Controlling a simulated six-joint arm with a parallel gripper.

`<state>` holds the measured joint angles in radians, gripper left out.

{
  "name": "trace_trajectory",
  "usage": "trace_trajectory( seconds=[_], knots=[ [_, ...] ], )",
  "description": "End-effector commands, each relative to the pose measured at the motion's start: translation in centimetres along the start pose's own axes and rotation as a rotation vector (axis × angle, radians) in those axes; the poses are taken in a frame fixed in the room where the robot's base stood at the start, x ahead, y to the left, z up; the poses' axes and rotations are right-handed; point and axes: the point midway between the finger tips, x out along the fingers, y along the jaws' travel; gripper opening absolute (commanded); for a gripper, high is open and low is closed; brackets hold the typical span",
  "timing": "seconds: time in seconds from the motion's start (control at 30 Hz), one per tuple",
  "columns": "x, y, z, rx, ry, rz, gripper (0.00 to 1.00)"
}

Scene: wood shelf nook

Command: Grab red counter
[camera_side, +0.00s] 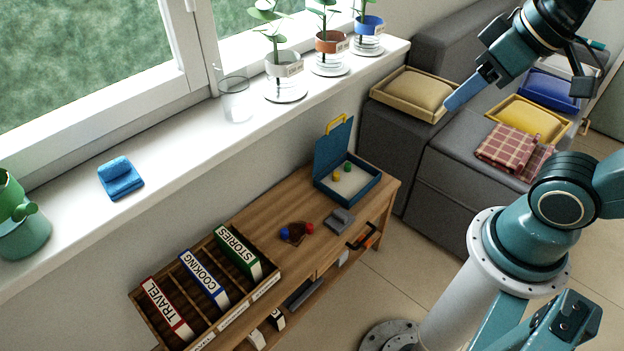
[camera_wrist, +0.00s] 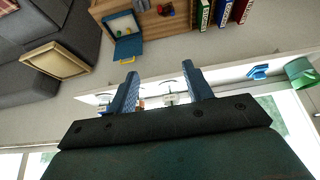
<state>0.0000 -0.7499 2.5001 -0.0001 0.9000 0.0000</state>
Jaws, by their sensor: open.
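The red counter (camera_side: 309,229) is on or beside a small dark brown piece (camera_side: 296,239) on the wooden shelf unit (camera_side: 262,212), with a blue counter (camera_side: 284,232) just left of it. An open blue case (camera_side: 349,201) with its lid up stands farther back on the unit and holds a yellow counter (camera_side: 337,175) and a green counter (camera_side: 348,167). My gripper (camera_side: 452,104) is high at upper right, well away from the counters. In the wrist view my gripper (camera_wrist: 160,72) has its blue fingers apart with nothing between them.
A grey block (camera_side: 340,219) sits right of the red counter. A book rack (camera_side: 205,326) with labelled books fills the unit's near end. Potted plants in glass jars line the white windowsill (camera_side: 205,130). A grey sofa (camera_side: 440,160) with trays of cushions stands behind.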

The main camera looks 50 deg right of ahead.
Motion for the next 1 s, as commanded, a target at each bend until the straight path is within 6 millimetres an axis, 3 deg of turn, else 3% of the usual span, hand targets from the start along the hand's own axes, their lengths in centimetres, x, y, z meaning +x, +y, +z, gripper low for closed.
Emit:
trace_trajectory(
  seconds=[0.27, 0.47, 0.77, 1.0],
  knots=[
    [0.4, 0.0, -0.3, -0.025, -0.018, 0.000, 0.50],
    [1.5, 0.0, -1.8, -0.109, -0.059, -0.003, 0.50],
    [4.7, -0.1, -6.0, -0.304, -0.129, -0.019, 0.50],
    [8.4, -0.2, -9.0, -0.466, -0.184, -0.042, 0.50]
  ],
)
